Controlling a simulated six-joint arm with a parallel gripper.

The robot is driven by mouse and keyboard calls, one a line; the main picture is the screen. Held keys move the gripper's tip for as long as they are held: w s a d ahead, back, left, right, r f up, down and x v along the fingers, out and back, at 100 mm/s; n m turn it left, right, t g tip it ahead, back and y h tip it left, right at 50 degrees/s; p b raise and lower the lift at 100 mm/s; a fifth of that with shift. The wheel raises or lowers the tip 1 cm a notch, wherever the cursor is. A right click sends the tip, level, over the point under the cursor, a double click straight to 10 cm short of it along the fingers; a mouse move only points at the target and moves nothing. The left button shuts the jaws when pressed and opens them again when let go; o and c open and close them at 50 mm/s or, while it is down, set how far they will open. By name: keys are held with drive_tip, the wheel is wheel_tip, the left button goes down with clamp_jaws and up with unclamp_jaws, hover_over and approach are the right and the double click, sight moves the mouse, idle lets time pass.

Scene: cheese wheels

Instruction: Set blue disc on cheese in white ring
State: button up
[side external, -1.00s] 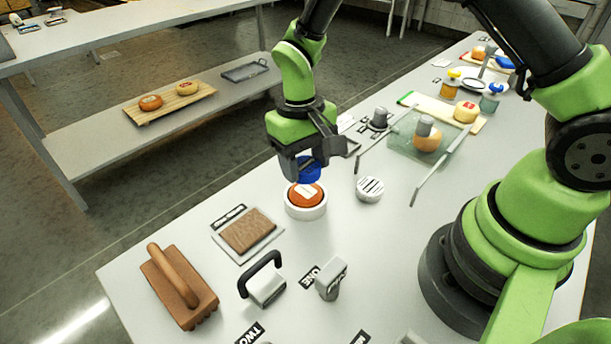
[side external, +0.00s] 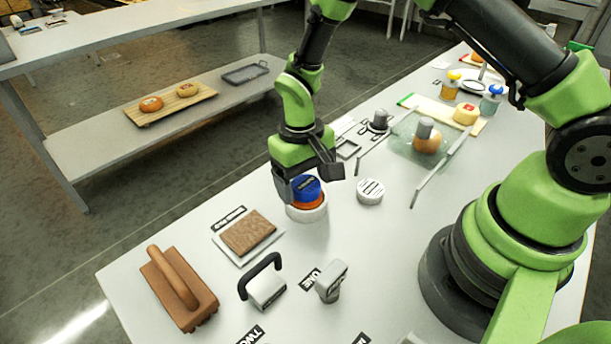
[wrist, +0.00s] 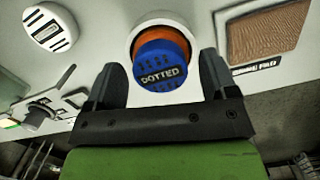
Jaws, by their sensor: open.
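The blue disc (side external: 306,188), marked "DOTTED" in the wrist view (wrist: 158,62), sits on top of the orange cheese (side external: 308,203), slightly tilted in the side view. The cheese stands inside the white ring (side external: 308,214); its orange edge also shows behind the disc in the wrist view (wrist: 178,36). My gripper (side external: 309,178) is open at the disc. In the wrist view its two fingers (wrist: 163,85) stand apart on either side of the disc, with gaps visible. Part of the cheese is hidden by the disc.
A white slotted disc (side external: 370,191) stands right of the ring. A brown pad (side external: 249,232) lies at its front left. A brown handled block (side external: 179,288), a black-handled block (side external: 265,282) and a grey stamp (side external: 331,281) stand nearer. A glass tray (side external: 405,142) is behind right.

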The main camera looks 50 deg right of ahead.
wheel_tip(320, 180, up, 12)
drive_tip(key=w, duration=0.1)
wheel_tip(320, 180, up, 12)
drive_tip(key=m+t+y, duration=0.1)
drive_tip(key=t, duration=0.3)
hover_over(301, 178)
drive_tip(key=s+d, duration=0.2)
drive_tip(key=s, duration=0.5)
drive_tip(key=s+r+t, duration=0.3)
drive_tip(key=s+t, duration=0.1)
drive_tip(key=s, duration=0.6)
drive_tip(key=shift+d+m+t+y, duration=0.3)
drive_tip(key=shift+d+m+y, duration=0.1)
drive_tip(key=shift+d, duration=0.05)
